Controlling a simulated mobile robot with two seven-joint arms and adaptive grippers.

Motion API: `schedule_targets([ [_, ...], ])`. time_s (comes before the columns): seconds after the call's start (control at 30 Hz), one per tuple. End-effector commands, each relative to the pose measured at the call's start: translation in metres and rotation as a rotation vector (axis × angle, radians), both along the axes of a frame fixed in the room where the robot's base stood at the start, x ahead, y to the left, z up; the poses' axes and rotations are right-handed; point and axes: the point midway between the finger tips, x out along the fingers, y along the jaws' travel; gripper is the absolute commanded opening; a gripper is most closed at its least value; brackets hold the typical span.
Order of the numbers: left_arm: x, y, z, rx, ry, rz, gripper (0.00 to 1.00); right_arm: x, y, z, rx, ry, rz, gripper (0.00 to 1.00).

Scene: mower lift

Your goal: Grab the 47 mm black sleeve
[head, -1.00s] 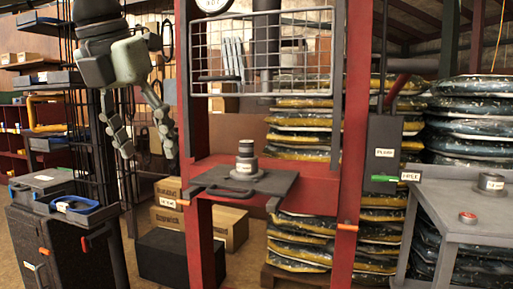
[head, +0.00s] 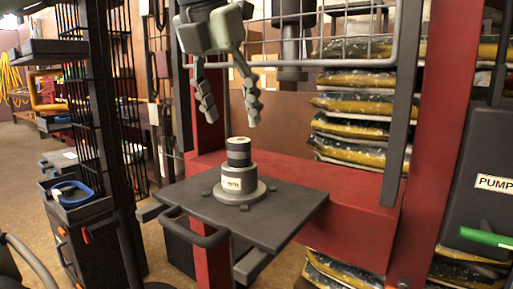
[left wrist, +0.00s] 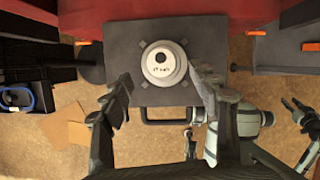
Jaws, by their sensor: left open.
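A dark cylindrical stack stands upright on the press plate (head: 180,200). Under that is a wider grey piece with a white label (head: 231,184) on a round flange; the label is too small to read surely. My left gripper (head: 231,117) is open and empty just above the stack, its fingers pointing down. In the left wrist view its fingers spread either side of the round top (left wrist: 163,62), apart from it. My right gripper (left wrist: 300,125) seems to show at the right edge there, its jaws unclear.
A plate handle (head: 190,232) sticks out in front. A pump unit (head: 485,185) is at the right.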

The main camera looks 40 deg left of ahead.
Motion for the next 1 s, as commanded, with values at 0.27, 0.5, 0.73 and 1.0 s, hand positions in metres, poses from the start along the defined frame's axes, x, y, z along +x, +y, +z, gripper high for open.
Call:
schedule_targets([
  [0.27,0.012,0.002,-0.032,-0.004,0.004,-0.002,0.61,0.005,0.009,-0.002,0.014,-0.032,0.022,0.36],
  [0.5,0.024,0.004,-0.063,-0.002,0.001,-0.001,0.61,0.012,0.011,0.000,0.019,-0.060,0.030,0.36],
  [0.73,0.026,0.005,-0.067,-0.001,0.000,0.001,0.61,0.017,0.013,0.003,0.022,-0.078,0.034,0.36],
  [1.0,0.026,0.005,-0.067,-0.001,0.000,0.001,0.36,0.016,0.013,0.002,0.023,-0.075,0.033,0.36],
])
